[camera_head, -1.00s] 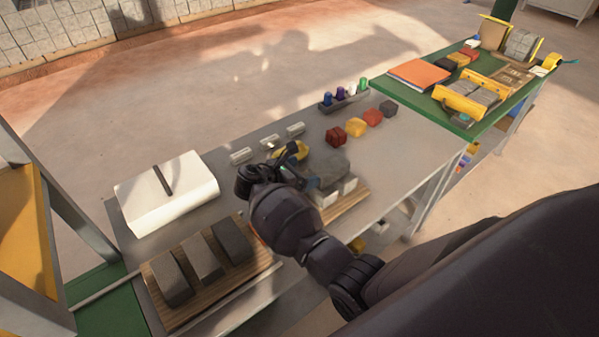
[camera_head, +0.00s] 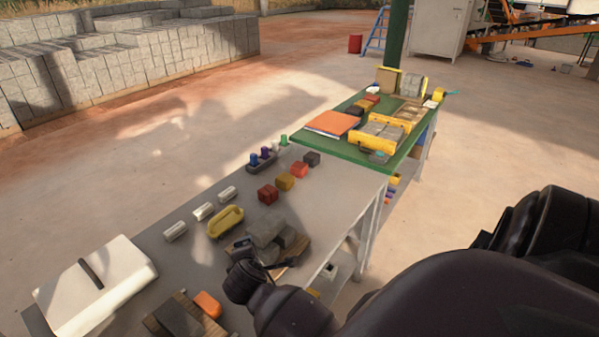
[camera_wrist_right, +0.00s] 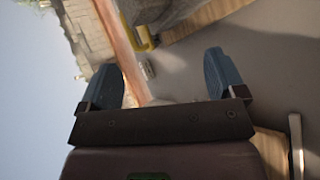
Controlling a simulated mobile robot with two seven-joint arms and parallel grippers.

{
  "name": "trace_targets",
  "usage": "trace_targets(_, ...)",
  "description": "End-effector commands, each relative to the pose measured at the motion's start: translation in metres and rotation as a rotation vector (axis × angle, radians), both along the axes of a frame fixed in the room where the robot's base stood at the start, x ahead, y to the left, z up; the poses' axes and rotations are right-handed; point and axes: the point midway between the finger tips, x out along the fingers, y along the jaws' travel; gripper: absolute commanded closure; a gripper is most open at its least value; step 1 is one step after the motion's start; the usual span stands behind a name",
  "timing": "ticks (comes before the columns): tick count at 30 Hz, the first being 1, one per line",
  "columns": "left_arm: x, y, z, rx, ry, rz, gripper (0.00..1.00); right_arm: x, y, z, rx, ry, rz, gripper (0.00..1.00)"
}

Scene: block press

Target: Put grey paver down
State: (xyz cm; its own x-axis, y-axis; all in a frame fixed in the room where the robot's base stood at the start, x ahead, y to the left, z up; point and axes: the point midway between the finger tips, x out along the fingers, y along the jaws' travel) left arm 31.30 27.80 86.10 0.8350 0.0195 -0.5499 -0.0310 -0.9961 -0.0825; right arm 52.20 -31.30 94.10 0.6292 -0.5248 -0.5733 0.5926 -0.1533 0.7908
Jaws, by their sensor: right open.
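Grey pavers (camera_head: 267,230) rest in a small pile on a wooden board (camera_head: 294,259) at the front of the grey table. One lies on top of the others. My right gripper (camera_head: 262,262) is at the near-left side of this pile, partly hidden by its own wrist. In the right wrist view its fingers (camera_wrist_right: 164,80) are spread with nothing between them. A grey paver (camera_wrist_right: 160,10) shows beyond the fingers there, on a wooden board (camera_wrist_right: 207,17). More dark pavers (camera_head: 176,318) lie on another board at the bottom left. My left gripper is not in view.
Coloured blocks (camera_head: 285,182) stand farther right. An orange block (camera_head: 207,304) is near my gripper. A green table (camera_head: 345,150) adjoins.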

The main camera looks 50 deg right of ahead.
Motion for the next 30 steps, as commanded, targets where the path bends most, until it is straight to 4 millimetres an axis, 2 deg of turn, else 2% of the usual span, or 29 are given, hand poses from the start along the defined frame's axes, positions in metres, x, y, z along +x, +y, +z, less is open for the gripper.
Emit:
trace_targets(1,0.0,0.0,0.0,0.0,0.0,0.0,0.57,-0.018,0.001,-0.002,0.099,-0.076,-0.005,0.11)
trace_targets(4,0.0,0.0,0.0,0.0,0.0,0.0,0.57,-0.047,0.009,-0.013,0.316,-0.204,-0.025,0.11)
trace_targets(6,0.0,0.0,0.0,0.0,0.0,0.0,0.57,-0.071,0.015,-0.027,0.473,-0.266,-0.054,0.11)
trace_targets(12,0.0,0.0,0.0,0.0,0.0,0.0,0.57,-0.146,0.028,-0.065,0.916,-0.392,-0.213,0.11)
trace_targets(16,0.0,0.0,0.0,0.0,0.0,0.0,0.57,-0.184,0.032,-0.076,1.128,-0.452,-0.325,0.11)
trace_targets(21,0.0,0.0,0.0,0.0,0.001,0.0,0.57,-0.207,0.035,-0.079,1.267,-0.498,-0.409,0.11)
trace_targets(30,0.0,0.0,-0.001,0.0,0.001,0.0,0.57,-0.21,0.035,-0.08,1.287,-0.505,-0.421,0.11)
